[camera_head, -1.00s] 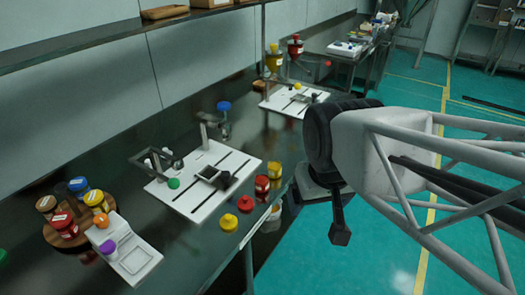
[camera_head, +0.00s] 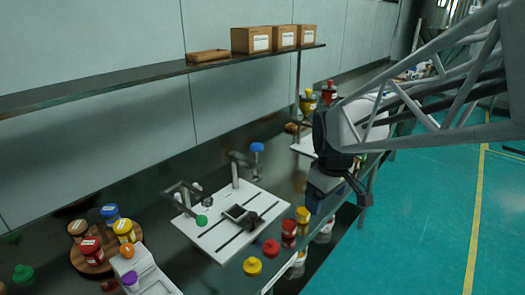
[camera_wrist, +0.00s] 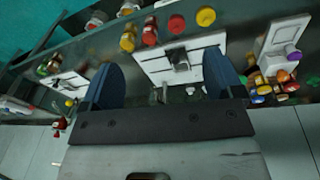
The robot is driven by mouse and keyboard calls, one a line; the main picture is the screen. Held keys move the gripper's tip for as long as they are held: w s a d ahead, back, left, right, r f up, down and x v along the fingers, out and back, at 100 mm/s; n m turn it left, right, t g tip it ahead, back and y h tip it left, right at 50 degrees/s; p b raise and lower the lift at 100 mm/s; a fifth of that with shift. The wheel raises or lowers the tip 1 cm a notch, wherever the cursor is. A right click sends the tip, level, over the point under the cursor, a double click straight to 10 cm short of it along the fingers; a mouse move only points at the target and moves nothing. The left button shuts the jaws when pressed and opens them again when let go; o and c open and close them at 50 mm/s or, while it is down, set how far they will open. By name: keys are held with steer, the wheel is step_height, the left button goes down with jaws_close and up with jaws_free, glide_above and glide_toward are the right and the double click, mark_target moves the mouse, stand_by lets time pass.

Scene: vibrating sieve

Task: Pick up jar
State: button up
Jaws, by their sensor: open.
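Several jars are in view, and I cannot tell which one the task means. In the head view a yellow jar (camera_head: 302,215) and a red jar (camera_head: 289,229) stand side by side near the bench's front edge. A red jar (camera_head: 90,251), a yellow jar (camera_head: 124,230) and a blue-lidded jar (camera_head: 110,213) stand on a round wooden tray at left. My gripper (camera_head: 345,190) is above and right of the front-edge jars, apart from them. In the wrist view my gripper (camera_wrist: 161,66) is open and empty, its blue fingers wide apart. The front-edge yellow jar (camera_wrist: 128,41) shows there beyond the fingers.
A white board (camera_head: 215,238) with a metal stand and a blue-topped part lies mid-bench. A red lid (camera_head: 270,248) and a yellow lid (camera_head: 252,266) are beside the jars. A white scale (camera_head: 148,275) is at front left. A shelf (camera_head: 100,92) with boxes runs above.

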steer(key=w+d+f+n+g, duration=0.1)
steer(key=w+f+n, duration=0.35)
steer(key=w, duration=0.45)
steer(key=w+d+f+n, duration=0.1)
steer(key=w+f+n, duration=0.3)
steer(key=w, duration=0.5)
steer(key=n, duration=0.5)
glide_toward(303, 213)
steer(key=w+f, duration=0.2)
steer(key=w, duration=0.1)
steer(key=shift+w+d+m+g, duration=0.15)
steer(key=shift+d+m+g, duration=0.1)
steer(key=shift+d+g, duration=0.2)
steer(key=shift+f, duration=1.3)
steer(key=shift+a+f, duration=0.1)
steer(key=shift+f, duration=2.5)
